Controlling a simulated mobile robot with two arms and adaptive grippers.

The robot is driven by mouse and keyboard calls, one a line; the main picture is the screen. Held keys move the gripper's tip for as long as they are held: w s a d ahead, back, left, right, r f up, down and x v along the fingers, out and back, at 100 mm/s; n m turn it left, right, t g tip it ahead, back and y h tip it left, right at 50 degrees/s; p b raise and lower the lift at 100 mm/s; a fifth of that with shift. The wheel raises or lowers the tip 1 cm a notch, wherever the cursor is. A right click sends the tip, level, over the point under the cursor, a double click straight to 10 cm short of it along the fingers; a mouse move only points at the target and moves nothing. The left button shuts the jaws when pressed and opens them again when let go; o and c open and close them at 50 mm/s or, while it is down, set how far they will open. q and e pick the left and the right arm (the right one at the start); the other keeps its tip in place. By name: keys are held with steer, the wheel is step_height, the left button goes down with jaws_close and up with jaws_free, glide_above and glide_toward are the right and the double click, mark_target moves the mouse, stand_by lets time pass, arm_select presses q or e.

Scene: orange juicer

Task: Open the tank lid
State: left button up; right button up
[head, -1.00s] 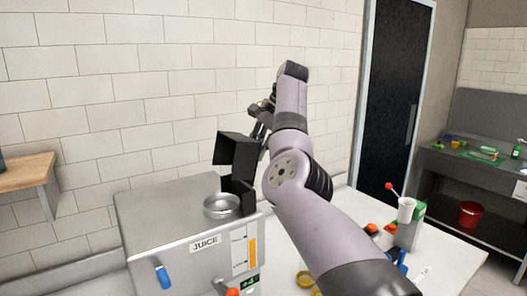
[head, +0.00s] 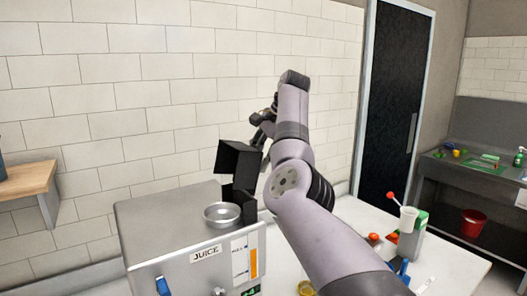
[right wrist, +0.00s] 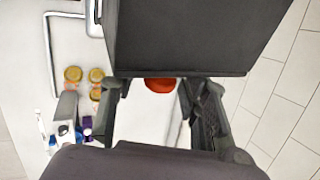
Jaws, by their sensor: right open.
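The steel juicer (head: 165,235) marked JUICE stands on the counter at lower left in the head view. A round metal bowl (head: 222,214) sits on its top. A black box-shaped part (head: 238,160) stands behind the bowl; I cannot tell whether this is the tank lid. My right gripper (head: 262,122) is beside and behind that part, partly hidden by it. In the right wrist view my right gripper (right wrist: 160,112) has its fingers spread, with a dark box (right wrist: 195,35) just beyond them. I see nothing held. My left gripper is out of view.
Yellow round items (right wrist: 73,73) show in the right wrist view. A tiled wall (head: 120,90) rises close behind the juicer.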

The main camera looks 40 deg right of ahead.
steer(key=v, duration=1.1)
steer(key=shift+r, duration=0.35)
steer(key=shift+s, duration=0.2)
